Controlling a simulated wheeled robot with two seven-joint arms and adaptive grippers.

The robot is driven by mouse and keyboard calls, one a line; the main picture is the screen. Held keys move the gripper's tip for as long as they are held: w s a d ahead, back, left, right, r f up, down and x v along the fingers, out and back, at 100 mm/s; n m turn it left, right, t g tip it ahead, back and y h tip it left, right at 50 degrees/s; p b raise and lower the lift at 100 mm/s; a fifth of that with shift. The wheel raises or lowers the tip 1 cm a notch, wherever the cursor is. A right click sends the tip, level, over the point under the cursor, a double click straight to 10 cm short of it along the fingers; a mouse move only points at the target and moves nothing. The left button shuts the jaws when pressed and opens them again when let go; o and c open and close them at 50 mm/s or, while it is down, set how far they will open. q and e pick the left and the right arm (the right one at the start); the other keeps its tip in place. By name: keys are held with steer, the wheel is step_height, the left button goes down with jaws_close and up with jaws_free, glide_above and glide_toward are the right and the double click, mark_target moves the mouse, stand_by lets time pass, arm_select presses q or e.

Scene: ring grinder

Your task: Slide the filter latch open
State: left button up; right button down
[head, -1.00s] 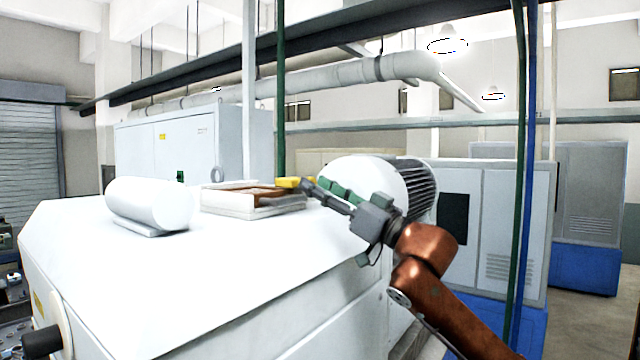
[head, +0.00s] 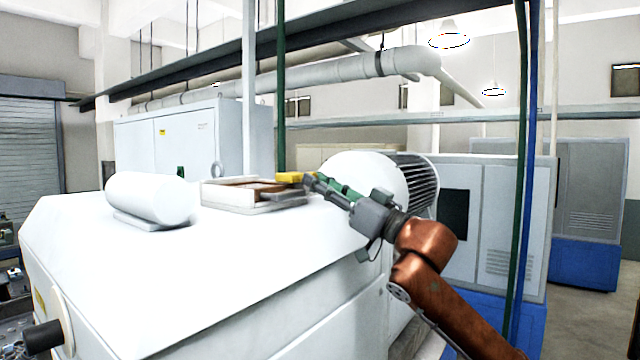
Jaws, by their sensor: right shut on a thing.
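A low white filter box (head: 228,198) with a brown inside lies on top of the white machine housing. A yellow piece (head: 290,178), which looks like the latch handle, sits at the box's far right corner. My right gripper (head: 309,181) reaches in from the right, its fingertips at the right end of the yellow piece. It is shut on this piece; the fingertips partly hide the contact. A flat grey piece (head: 286,198) lies at the box's right side, below the fingertips. My left gripper is not in view.
A white cylinder (head: 150,197) lies left of the box on the housing (head: 190,260). A large white motor with a dark finned end (head: 420,188) stands close behind my right gripper. The housing top in front of the box is clear.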

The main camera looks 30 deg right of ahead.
steer(key=d+p, duration=0.1)
steer(key=w+d+p, duration=0.1)
steer(key=d, duration=0.1)
steer(key=d+p, duration=0.1)
steer(key=shift+w+d+r+p, duration=0.1)
steer(key=shift+w+d+p, duration=0.2)
steer(key=shift+w+d, duration=0.1)
steer(key=shift+s+a, duration=0.1)
steer(key=shift+a, duration=0.1)
steer(key=c, duration=2.1)
jaws_free()
steer(key=o, duration=0.4)
steer(key=shift+w+d, duration=0.2)
steer(key=shift+w, duration=0.05)
steer(key=shift+s+a, duration=0.1)
